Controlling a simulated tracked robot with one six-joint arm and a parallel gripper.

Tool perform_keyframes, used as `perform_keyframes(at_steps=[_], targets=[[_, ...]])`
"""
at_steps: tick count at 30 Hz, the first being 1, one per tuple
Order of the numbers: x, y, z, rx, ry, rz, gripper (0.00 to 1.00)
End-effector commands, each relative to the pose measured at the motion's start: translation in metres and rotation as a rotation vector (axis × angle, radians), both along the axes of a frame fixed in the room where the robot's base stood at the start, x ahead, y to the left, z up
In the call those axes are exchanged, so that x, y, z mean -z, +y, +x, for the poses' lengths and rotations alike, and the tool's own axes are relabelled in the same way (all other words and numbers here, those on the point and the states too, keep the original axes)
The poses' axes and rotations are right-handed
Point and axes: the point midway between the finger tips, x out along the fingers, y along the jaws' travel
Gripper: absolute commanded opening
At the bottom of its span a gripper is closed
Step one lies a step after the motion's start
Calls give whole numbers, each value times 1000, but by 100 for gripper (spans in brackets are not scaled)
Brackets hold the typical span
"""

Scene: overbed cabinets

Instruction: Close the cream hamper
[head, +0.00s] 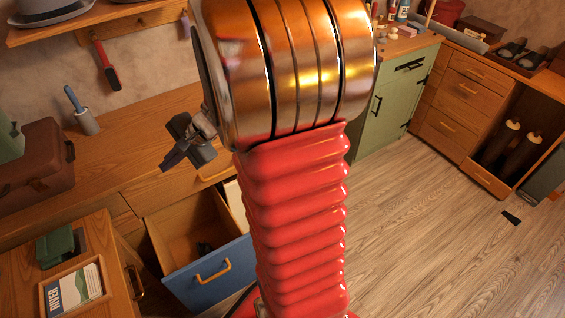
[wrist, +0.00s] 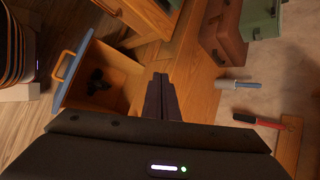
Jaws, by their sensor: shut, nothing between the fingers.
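A narrow cream panel (head: 236,204), probably part of the cream hamper, shows beside the open blue drawer in the head view. My red arm hides most of it, so I cannot tell how far open it is. My gripper (head: 176,160) is over the wooden counter, up and left of the panel and apart from it. In the wrist view my gripper (wrist: 163,88) is shut and empty, with its dark fingers together above the counter edge.
A blue-fronted drawer (head: 212,272) stands open with a dark object inside. A brown case (head: 38,170) and a lint roller (head: 82,112) are on the counter (head: 130,135). A green cabinet (head: 395,105) stands at the back.

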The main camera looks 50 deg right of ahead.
Motion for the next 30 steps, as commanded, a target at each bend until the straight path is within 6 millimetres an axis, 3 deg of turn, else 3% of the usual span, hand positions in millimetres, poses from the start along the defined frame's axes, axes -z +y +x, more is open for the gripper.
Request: perform_keyframes(at_steps=[6,15,21,30], targets=[[-34,56,-35,-268,-33,-182,0],[-64,104,-93,-598,-75,-446,0],[-79,120,-132,-796,-106,-635,0],[-99,123,-184,-1047,-155,-939,0]])
